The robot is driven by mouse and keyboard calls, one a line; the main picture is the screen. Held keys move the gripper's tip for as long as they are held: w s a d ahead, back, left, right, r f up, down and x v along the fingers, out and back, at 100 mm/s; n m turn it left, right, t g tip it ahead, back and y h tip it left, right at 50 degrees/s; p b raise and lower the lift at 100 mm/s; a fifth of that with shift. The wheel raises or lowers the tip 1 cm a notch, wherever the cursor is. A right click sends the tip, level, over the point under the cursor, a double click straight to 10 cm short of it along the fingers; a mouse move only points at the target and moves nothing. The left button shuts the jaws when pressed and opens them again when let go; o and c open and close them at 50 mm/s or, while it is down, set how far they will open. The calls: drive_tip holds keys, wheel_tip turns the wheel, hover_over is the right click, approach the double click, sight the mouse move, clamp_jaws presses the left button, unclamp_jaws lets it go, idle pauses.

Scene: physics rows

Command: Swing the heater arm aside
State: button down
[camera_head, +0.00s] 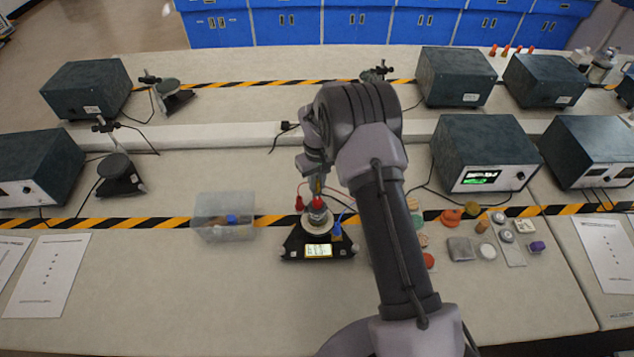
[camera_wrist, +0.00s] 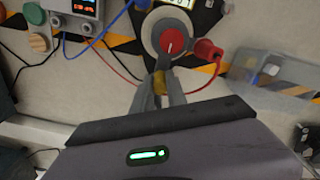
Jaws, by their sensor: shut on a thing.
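A black instrument (camera_head: 293,243) with a lit display stands on the near bench, with a pale round part and a red cap (camera_head: 318,205) on top. My gripper (camera_head: 317,187) reaches down beside the cap from the back. How this piece joins the instrument is hidden by the fingers. A red plug (camera_wrist: 206,51) with a red lead sits close to the cap.
A clear plastic box (camera_head: 223,232) stands left of the instrument. Several small discs and blocks, including a grey block (camera_head: 460,248), lie to the right. A blue lead (camera_wrist: 100,38) and a red lead run near the fingers. Dark power units (camera_head: 483,150) stand behind.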

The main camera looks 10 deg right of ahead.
drive_tip(key=shift+a, duration=0.1)
idle(0.6)
drive_tip(key=w+a+m+b, duration=0.4)
drive_tip(key=m+b, duration=0.3)
drive_tip(key=m, duration=0.7)
drive_tip(key=shift+w+a+m, duration=0.25)
drive_tip(key=shift+w+m, duration=0.15)
drive_tip(key=shift+w, duration=0.25)
idle(0.7)
drive_tip(key=shift+w+r+b, duration=0.1)
drive_tip(key=shift+r+b, duration=0.05)
drive_tip(key=shift+b, duration=0.15)
idle(0.3)
drive_tip(key=c, duration=1.3)
unclamp_jaws()
wheel_tip(320, 180, up, 17)
drive_tip(key=p, duration=0.4)
drive_tip(key=shift+r, duration=0.15)
